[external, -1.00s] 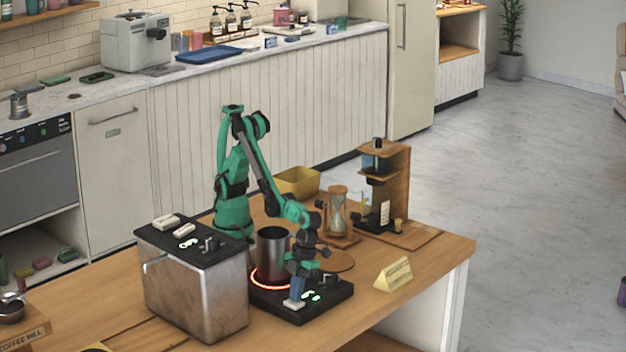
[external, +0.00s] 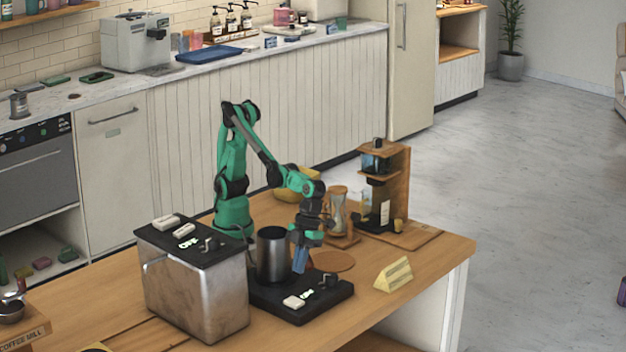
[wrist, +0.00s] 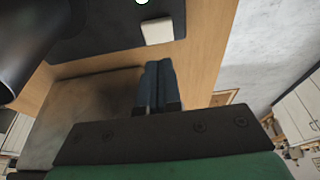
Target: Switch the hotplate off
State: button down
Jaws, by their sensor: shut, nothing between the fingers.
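The hotplate (external: 262,299) is a flat black unit on the wooden table, with no red ring glowing on it now. A metal pot (external: 273,258) stands on its rear left part. A pale rocker switch (external: 293,301), a small light mark and a dark knob (external: 328,281) sit along its front right part. My gripper (external: 299,270) is shut and empty, pointing down above the hotplate, just right of the pot and apart from the switch. In the wrist view my gripper (wrist: 160,68) shows below the pale switch (wrist: 157,31).
A metal box (external: 195,285) with a similar black control top stands left of the hotplate. A yellow block (external: 393,275) lies to the right. An hourglass (external: 337,210) and a wooden coffee stand (external: 398,185) are behind. The front right table is clear.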

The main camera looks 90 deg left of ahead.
jog(key=v, duration=0.6)
